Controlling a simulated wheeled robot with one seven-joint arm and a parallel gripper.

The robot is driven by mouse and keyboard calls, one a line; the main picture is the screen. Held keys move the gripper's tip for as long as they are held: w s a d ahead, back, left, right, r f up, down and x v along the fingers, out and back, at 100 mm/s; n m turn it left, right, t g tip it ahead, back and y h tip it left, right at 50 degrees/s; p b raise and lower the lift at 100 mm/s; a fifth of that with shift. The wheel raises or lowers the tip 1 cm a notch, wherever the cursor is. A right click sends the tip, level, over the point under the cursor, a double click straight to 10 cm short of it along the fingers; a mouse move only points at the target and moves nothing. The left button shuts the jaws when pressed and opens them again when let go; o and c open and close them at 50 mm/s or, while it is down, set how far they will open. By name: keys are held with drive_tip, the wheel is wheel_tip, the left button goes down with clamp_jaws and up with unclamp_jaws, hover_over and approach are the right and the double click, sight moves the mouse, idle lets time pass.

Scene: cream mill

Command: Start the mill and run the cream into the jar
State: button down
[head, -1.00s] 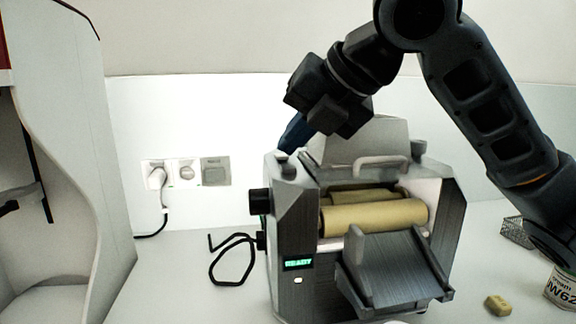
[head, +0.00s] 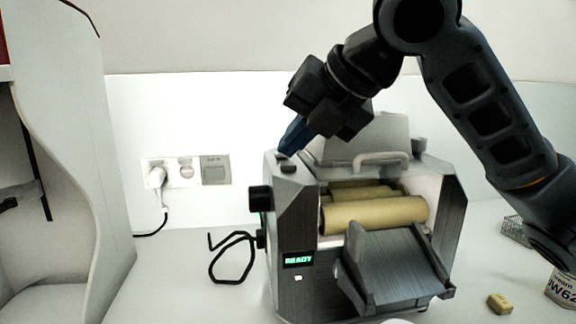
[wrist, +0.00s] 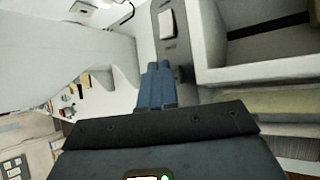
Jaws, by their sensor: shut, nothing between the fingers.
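The grey mill (head: 447,225) stands on the table with tan rollers (head: 375,215) under its raised hood and a sloping grey apron (head: 395,265) in front. Its small green display (head: 298,260) reads READY, with a small pale button (head: 298,278) below it. My gripper (head: 284,150) is shut and empty, its blue fingertips at the mill's top left corner, just by a dark round knob (head: 288,165). I cannot tell whether they touch it. In the wrist view the shut blue fingers (wrist: 158,75) point toward a grey part of the mill. A white rim (head: 396,321), possibly the jar, shows at the bottom edge, mostly cut off.
A labelled can (head: 561,289) is at the right edge, near a small tan block (head: 500,303) and a wire basket (head: 516,231). A black cable (head: 231,262) lies left of the mill. A plug (head: 156,178) sits in the wall socket. A white partition (head: 65,190) stands at left.

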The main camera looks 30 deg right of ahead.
sight(295, 164)
drive_tip(key=shift+f, duration=0.45)
idle(0.6)
drive_tip(key=shift+r, duration=0.1)
drive_tip(key=shift+r+p, duration=0.4)
drive_tip(key=shift+r, duration=0.3)
drive_tip(key=shift+r, duration=0.15)
drive_tip(key=shift+r+p, duration=1.95)
drive_tip(key=shift+r, duration=0.5)
drive_tip(key=shift+s+f, duration=0.1)
